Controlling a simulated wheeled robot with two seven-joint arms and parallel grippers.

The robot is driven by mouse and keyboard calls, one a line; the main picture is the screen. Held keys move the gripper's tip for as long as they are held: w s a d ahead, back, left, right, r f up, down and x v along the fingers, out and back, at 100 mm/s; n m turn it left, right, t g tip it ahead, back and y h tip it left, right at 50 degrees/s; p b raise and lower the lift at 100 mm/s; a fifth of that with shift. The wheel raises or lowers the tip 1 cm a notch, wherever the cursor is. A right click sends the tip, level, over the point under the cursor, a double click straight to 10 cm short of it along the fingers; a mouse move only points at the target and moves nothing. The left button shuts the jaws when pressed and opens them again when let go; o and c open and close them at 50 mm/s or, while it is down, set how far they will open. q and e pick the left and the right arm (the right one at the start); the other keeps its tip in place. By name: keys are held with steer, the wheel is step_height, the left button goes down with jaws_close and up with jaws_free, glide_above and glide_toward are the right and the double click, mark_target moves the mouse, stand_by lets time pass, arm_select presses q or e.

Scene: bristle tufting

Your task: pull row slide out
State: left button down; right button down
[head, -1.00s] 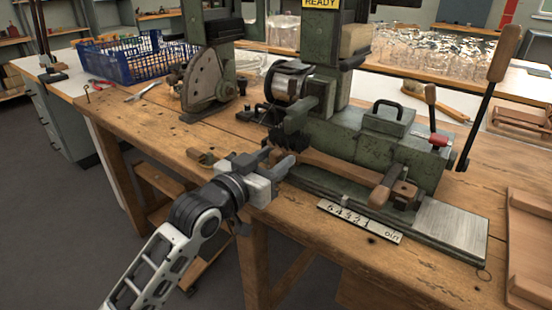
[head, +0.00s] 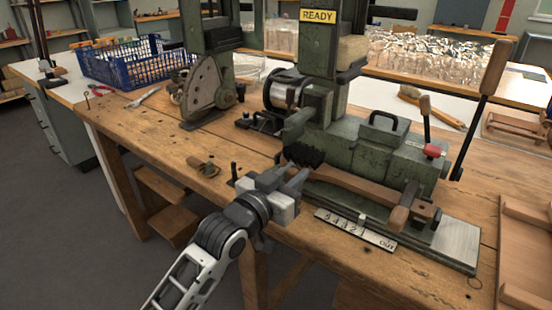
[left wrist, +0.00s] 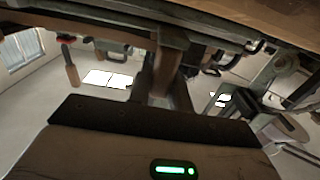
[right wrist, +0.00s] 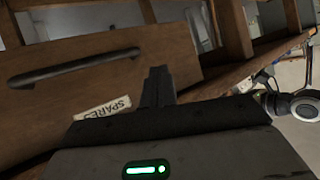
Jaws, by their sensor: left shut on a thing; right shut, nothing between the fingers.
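The row slide is the low bed along the front of the green machine (head: 345,140), its bare metal plate (head: 452,243) at the right end. A brush with a wooden handle (head: 350,183) and black bristles (head: 303,154) lies along it. The number strip (head: 350,228) runs along the front, ending in OUT; a small light marker (head: 362,219) stands near the low numbers. My left gripper (head: 290,176) is shut at the slide's left end, just in front of the bristles; the exact contact is hidden. My right gripper (right wrist: 157,82) is shut and empty, seen only in the right wrist view.
A drawer labelled SPARES (right wrist: 100,108) is close to my right gripper. A lever (head: 482,110) rises at the machine's right, with a wooden tray (head: 510,240) beside it. A blue basket (head: 130,66) stands at the back left. The bench front left is mostly clear.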

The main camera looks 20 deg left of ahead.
arm_select(q)
steer(key=d, duration=0.1)
steer(key=s+d+p, duration=0.1)
steer(key=d, duration=0.1)
steer(key=s+d+p, duration=0.1)
steer(key=d, duration=0.1)
steer(key=shift+d+r, duration=0.15)
steer(key=shift+d, duration=0.1)
steer(key=shift+s+d, duration=0.1)
steer(key=shift+d, duration=0.15)
steer(key=c, duration=1.3)
jaws_free()
steer(key=shift+d, duration=0.1)
